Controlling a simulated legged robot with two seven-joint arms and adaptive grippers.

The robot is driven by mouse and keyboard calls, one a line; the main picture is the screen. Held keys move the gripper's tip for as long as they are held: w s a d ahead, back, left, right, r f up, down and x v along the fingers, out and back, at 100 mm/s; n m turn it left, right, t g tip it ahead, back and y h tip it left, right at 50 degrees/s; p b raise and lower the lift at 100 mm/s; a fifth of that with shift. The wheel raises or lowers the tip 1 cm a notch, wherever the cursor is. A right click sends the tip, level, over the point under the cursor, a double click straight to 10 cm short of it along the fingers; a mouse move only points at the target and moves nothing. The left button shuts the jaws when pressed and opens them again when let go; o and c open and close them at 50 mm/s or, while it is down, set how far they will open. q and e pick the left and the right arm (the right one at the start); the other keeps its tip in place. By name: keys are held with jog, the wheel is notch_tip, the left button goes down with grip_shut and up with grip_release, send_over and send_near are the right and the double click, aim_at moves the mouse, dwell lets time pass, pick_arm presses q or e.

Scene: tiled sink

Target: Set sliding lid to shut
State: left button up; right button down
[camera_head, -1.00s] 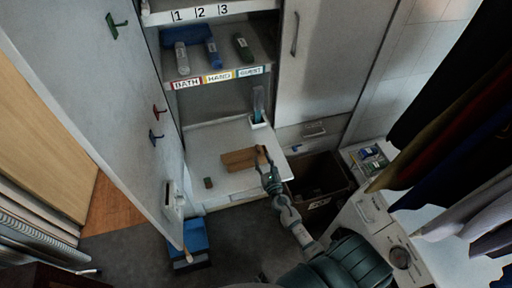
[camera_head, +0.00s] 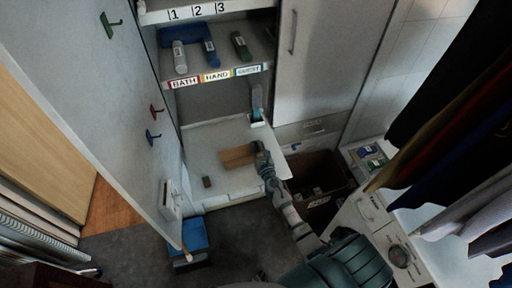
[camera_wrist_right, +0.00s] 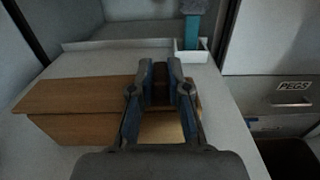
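A brown wooden box (camera_head: 238,157) with a flat lid lies on the white lower shelf. In the right wrist view the lid (camera_wrist_right: 75,95) covers the left part of the box, and a paler patch of wood (camera_wrist_right: 163,128) shows between my fingers. My right gripper (camera_head: 262,147) is at the right end of the box. In the right wrist view its two blue-sided fingers (camera_wrist_right: 160,75) are close together over that end, with a narrow dark gap between them. I cannot tell whether they grip anything. My left gripper is not in view.
A white holder (camera_head: 257,121) with a blue and grey item stands behind the box. A dark bin (camera_head: 318,185) is at the right, and the open cabinet door (camera_head: 125,120) stands at the left.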

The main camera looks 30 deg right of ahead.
jog(key=shift+s+d+f, duration=0.1)
jog(key=shift+d+f, duration=0.05)
jog(key=shift+d, duration=0.5)
jog(key=shift+s+d+f, duration=0.1)
jog(key=shift+s+d, duration=0.05)
jog(key=shift+d, duration=0.25)
jog(key=shift+a, duration=0.2)
jog(key=c, duration=1.1)
grip_release()
jog(key=shift+d, duration=0.3)
jog(key=shift+s, duration=0.15)
jog(key=v, duration=1)
jog(key=shift+s+a, duration=0.25)
jog(key=shift+s, duration=0.5)
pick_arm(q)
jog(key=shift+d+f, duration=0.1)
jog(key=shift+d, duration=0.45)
